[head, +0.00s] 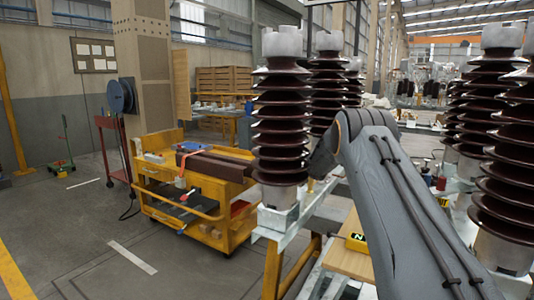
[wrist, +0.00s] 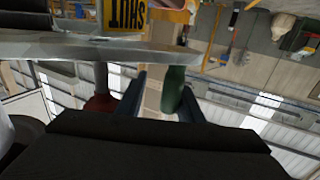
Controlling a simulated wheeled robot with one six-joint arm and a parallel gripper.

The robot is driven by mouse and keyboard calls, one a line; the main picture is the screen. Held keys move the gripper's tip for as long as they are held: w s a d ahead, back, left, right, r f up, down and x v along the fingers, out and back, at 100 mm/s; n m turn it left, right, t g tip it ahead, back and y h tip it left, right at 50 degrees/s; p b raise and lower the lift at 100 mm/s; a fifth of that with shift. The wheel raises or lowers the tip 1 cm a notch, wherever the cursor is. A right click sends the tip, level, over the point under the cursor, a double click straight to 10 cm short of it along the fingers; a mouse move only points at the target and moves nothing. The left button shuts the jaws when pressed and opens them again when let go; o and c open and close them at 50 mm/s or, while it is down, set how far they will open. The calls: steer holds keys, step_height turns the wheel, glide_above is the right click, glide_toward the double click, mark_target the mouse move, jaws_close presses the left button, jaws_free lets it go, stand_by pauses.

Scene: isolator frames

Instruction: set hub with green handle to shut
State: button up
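The green handle (wrist: 173,89) hangs below a grey metal bar in the wrist view, which looks upside down. My gripper (wrist: 160,100) has its two dark fingers apart, with the green handle between them, close to the right finger. I cannot tell whether they touch. A yellow plate (wrist: 122,16) with the word SHUT, seen inverted, is above the bar. The hub itself cannot be made out. In the head view my arm hides the gripper and the green handle.
A red handle (wrist: 100,106) on a grey post is left of my gripper. Tall brown ribbed insulators (head: 281,120) stand on both sides of my arm. A yellow tool cart (head: 190,205) is at the left. Floor (head: 70,235) at the far left is mostly free.

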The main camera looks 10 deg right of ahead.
steer(key=v, duration=0.7)
steer(key=shift+s+d, duration=0.15)
steer(key=shift+d, duration=0.25)
steer(key=s+p, duration=0.6)
steer(key=s, duration=0.3)
stand_by(0.6)
steer(key=shift+f, duration=0.2)
